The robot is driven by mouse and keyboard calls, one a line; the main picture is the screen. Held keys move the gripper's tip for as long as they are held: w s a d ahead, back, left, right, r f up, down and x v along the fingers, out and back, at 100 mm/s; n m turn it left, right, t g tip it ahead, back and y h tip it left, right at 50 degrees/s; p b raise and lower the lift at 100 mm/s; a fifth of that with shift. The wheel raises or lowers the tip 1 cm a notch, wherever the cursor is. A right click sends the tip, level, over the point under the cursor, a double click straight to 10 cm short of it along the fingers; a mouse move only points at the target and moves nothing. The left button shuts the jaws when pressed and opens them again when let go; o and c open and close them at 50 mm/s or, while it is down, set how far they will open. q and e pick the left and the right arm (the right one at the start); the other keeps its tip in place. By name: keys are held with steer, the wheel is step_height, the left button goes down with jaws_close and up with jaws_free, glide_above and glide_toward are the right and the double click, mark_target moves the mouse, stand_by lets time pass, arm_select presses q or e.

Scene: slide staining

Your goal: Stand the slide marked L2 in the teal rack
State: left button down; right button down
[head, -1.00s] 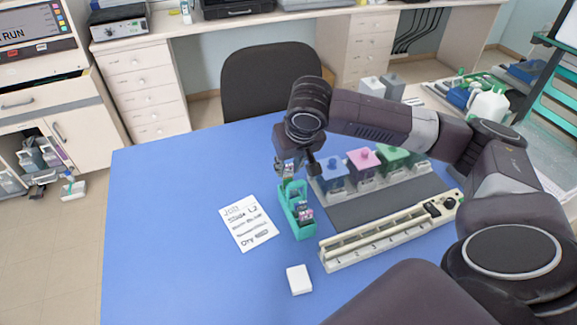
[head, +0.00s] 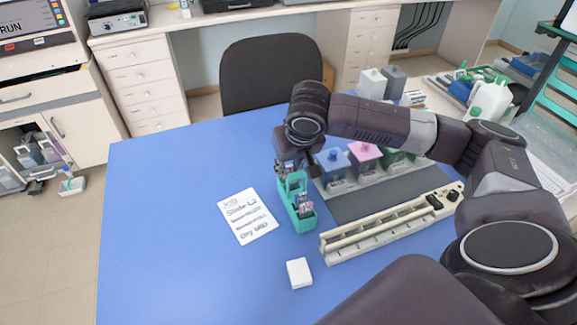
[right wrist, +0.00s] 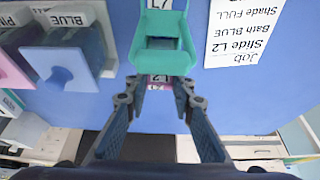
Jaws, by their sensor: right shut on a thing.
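The teal rack (head: 303,222) stands on the blue table, and its end and handle show in the right wrist view (right wrist: 160,62). My right gripper (head: 290,168) is at the rack's far end, fingers pointing down. In the right wrist view the gripper (right wrist: 158,98) is shut on the slide marked L2 (right wrist: 157,79), whose label shows between the fingers just past the rack's teal end. The slide's lower part is hidden, so I cannot tell whether it is seated. Another slide, apparently marked L7 (right wrist: 160,4), stands at the rack's other end. My left gripper is not in view.
A job card (head: 248,217) lies left of the rack, and a white block (head: 299,273) in front. Blue (head: 334,168) and pink (head: 364,157) baths stand to the right, behind a long cream-coloured holder (head: 385,229). The table's left side is clear.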

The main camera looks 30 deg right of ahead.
steer(key=shift+f, duration=0.25)
stand_by(0.4)
steer(key=c, duration=1.6)
jaws_free()
steer(key=v, duration=1.2)
steer(key=shift+s, duration=0.1)
steer(key=shift+f, duration=0.1)
